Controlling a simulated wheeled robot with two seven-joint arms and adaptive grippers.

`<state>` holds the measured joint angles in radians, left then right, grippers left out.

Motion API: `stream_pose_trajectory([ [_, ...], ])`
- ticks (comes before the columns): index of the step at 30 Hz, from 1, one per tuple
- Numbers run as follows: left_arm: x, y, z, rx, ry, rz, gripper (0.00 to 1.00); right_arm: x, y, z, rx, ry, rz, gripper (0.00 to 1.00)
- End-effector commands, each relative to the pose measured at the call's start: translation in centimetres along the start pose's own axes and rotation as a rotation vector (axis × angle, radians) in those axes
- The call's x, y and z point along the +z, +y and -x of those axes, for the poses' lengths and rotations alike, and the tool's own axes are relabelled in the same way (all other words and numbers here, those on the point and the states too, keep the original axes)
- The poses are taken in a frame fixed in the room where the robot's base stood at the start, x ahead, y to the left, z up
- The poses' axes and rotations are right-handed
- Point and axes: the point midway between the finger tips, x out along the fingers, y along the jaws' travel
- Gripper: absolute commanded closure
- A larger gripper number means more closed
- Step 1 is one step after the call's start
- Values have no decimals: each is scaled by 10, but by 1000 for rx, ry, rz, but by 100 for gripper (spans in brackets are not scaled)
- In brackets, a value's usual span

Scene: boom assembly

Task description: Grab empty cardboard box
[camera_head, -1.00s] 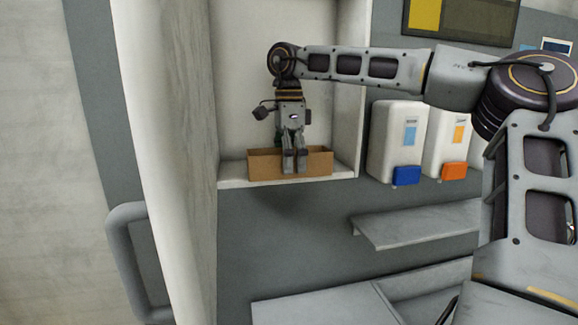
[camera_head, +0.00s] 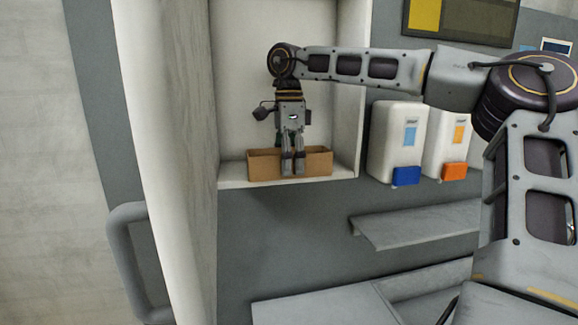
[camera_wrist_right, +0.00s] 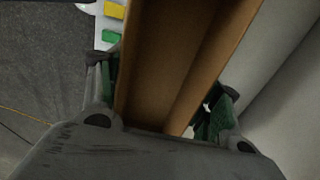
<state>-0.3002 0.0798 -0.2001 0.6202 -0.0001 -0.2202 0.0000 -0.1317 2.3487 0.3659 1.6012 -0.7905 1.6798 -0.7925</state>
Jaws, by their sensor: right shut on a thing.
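The empty cardboard box (camera_head: 318,163) is a brown, open-topped, long, low box. It sits on a white shelf (camera_head: 232,180) in the head view. My right gripper (camera_head: 292,168) reaches down from above at the middle of the box, with its fingers over the front wall. In the right wrist view, the box (camera_wrist_right: 160,75) runs between the two fingers, and its inside looks bare. My right gripper (camera_wrist_right: 160,105) is shut on the box, with a green-padded finger on either side. My left gripper is in neither view.
Two white dispensers, one with a blue tray (camera_head: 406,176) and one with an orange tray (camera_head: 454,171), hang right of the shelf. A grey ledge (camera_head: 420,225) is below them. White side walls bound the shelf. A grey handle (camera_head: 128,262) is at lower left.

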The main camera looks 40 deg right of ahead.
Motion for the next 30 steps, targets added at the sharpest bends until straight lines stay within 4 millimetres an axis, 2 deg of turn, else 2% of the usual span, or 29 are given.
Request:
stream_pose_trajectory([
  [11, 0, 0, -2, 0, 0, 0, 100, 0, 0, 13, -1, 0, -1, 53],
  [30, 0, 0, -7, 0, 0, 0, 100, 0, -1, 87, -1, 0, -2, 53],
])
